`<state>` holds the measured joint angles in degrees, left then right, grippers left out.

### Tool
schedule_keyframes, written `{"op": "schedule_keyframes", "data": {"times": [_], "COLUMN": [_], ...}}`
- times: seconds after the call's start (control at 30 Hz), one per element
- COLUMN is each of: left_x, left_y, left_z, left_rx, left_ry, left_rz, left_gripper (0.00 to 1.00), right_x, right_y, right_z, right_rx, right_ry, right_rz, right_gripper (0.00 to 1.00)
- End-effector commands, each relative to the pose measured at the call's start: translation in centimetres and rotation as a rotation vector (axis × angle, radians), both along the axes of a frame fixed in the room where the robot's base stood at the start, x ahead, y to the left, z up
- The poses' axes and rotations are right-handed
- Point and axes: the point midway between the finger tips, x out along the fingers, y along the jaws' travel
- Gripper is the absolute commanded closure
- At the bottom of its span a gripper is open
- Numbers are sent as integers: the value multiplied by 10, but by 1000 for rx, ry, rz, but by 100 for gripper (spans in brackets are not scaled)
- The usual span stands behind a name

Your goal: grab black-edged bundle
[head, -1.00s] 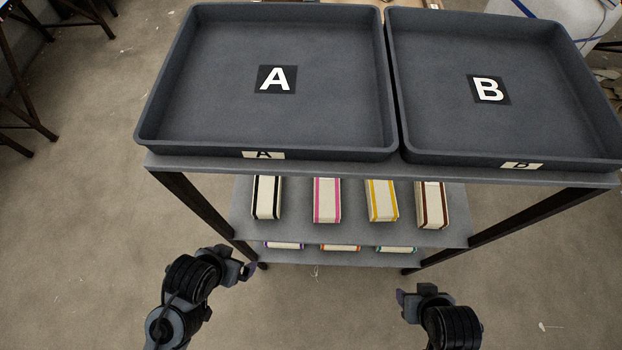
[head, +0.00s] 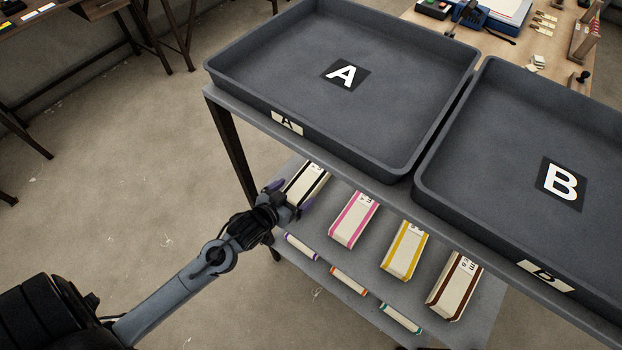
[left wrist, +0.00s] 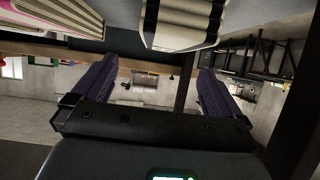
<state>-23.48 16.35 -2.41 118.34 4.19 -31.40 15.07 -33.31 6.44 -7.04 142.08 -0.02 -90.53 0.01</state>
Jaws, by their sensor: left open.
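The black-edged bundle (head: 307,184), cream with black stripes, lies on the cart's middle shelf at the left end of a row. My left gripper (head: 289,198) is at its near end, with its purple fingers spread to either side of that end. In the left wrist view the black-edged bundle (left wrist: 184,22) shows at the top, between and beyond the open fingers (left wrist: 152,88). Nothing is held, and I cannot tell whether a finger touches the bundle. My right gripper is out of view.
The pink-edged bundle (head: 354,219) lies just right of it, then a yellow-edged (head: 405,250) and a brown-edged bundle (head: 454,286). Tray A (head: 400,90) and tray B (head: 520,130) sit above. Thinner bundles (head: 349,281) lie on the shelf below. A dark cart post (head: 232,150) stands left.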

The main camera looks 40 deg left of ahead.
Motion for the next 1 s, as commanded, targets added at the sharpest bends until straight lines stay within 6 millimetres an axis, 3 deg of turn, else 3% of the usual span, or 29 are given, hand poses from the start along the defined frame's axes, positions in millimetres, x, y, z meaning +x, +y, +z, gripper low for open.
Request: {"op": "schedule_keyframes", "data": {"times": [0.4,0.73,1.0], "left_x": [51,70,101], "left_y": [11,13,17], "left_z": [-16,-24,-37], "left_rx": [-2,-1,-1], "left_ry": [-67,-65,-64], "left_rz": [3,2,2], "left_gripper": [0,0,0], "right_x": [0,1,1], "right_y": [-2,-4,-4], "right_z": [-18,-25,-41], "right_rx": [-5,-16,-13], "right_ry": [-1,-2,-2], "right_rz": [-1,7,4], "right_gripper": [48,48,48]}}
